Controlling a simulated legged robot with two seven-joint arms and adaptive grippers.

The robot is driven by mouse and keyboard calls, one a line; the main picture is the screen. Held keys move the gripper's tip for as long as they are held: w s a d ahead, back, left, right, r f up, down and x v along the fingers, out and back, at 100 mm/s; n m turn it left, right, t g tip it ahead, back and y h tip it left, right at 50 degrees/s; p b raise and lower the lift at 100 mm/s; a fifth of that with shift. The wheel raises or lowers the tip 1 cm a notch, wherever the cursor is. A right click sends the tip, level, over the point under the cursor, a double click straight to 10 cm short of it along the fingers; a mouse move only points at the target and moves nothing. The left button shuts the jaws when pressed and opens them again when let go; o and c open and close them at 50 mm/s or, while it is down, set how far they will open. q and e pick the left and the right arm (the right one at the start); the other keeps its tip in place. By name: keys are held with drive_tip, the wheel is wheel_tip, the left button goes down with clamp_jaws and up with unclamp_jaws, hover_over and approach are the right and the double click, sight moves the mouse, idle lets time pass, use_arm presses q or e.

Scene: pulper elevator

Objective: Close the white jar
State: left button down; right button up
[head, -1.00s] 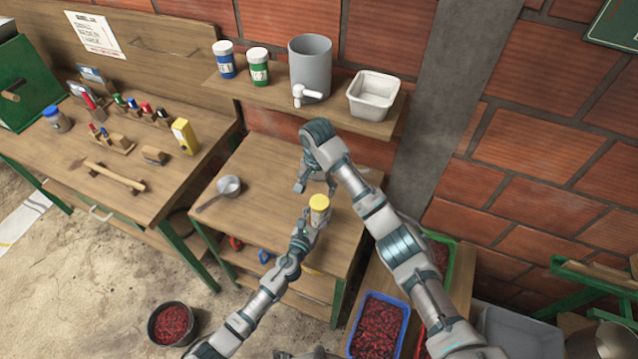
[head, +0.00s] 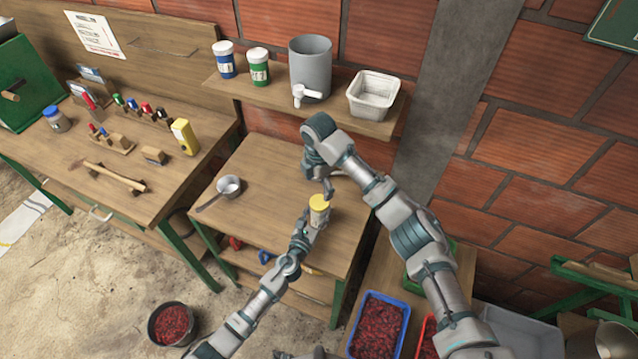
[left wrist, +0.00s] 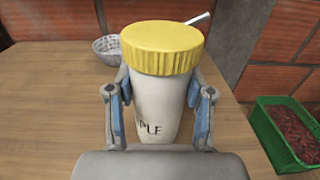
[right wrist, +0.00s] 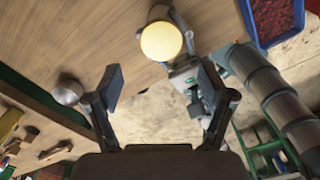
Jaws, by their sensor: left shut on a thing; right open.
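The white jar (head: 319,216) with a yellow lid (head: 319,202) on top is upright over the wooden table. In the left wrist view, the lid (left wrist: 162,47) covers the jar's mouth and part of the lettering shows on the jar's body (left wrist: 155,105). Whether the lid is tight, I cannot tell. My left gripper (left wrist: 158,112) is shut around the jar's body, one finger on each side. My right gripper (right wrist: 163,80) is open and empty. It is close to the jar, with the lid (right wrist: 161,41) beyond its fingertips in the right wrist view, apart from them.
A shelf (head: 300,100) behind holds blue and green jars, a grey container (head: 310,66) with a tap and a white basket (head: 372,95). A blue crate (head: 378,325) of red berries is at the lower right.

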sight(319, 202)
drive_tip(key=shift+n, duration=1)
drive_tip(key=shift+f, duration=4)
